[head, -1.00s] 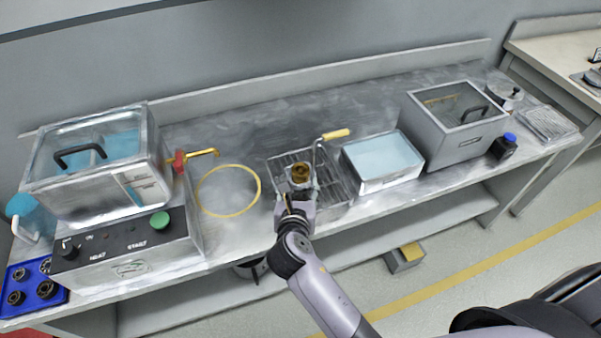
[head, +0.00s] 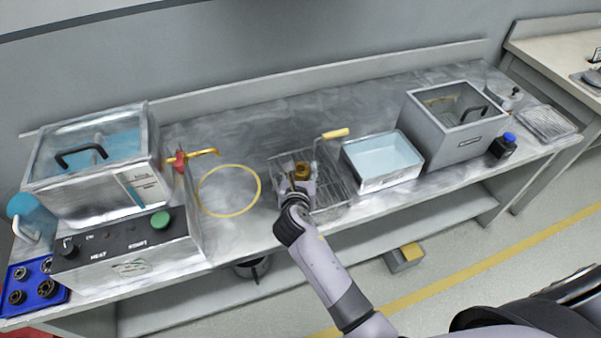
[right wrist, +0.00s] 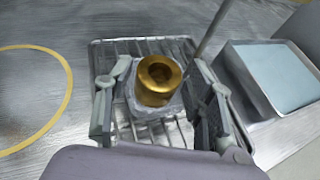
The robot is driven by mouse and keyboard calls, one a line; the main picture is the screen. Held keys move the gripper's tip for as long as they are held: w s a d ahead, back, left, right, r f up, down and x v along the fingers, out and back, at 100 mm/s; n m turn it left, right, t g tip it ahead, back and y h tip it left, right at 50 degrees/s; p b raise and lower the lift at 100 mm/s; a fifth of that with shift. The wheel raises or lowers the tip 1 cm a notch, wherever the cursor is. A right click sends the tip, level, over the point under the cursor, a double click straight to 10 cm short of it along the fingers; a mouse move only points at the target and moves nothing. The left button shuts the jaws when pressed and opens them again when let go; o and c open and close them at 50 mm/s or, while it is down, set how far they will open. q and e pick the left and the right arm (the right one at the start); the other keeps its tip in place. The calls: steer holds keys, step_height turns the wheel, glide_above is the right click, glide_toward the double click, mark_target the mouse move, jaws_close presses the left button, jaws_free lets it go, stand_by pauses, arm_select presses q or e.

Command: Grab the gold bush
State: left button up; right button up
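The gold bush (right wrist: 158,82) is a short gold ring with a hole in its top. It stands upright on a pale block in the wire basket (right wrist: 150,45). In the head view the gold bush (head: 302,170) shows just beyond my right gripper (head: 298,183), which partly hides it. In the right wrist view my right gripper (right wrist: 160,105) is open, one finger on each side of the bush. Gaps show between the fingers and the bush. My left gripper is not in view.
A water tray (head: 382,160) stands right of the basket, with a grey lidded tank (head: 455,135) beyond. A yellow ring (head: 229,191) marks the bench to the left. A heater unit with a green button (head: 160,220) and a brass tap (head: 203,153) stands farther left.

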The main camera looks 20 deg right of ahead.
steer(key=shift+s+f, duration=0.2)
steer(key=shift+f, duration=0.1)
steer(key=c, duration=1.1)
steer(key=shift+a+r, duration=0.1)
jaws_close()
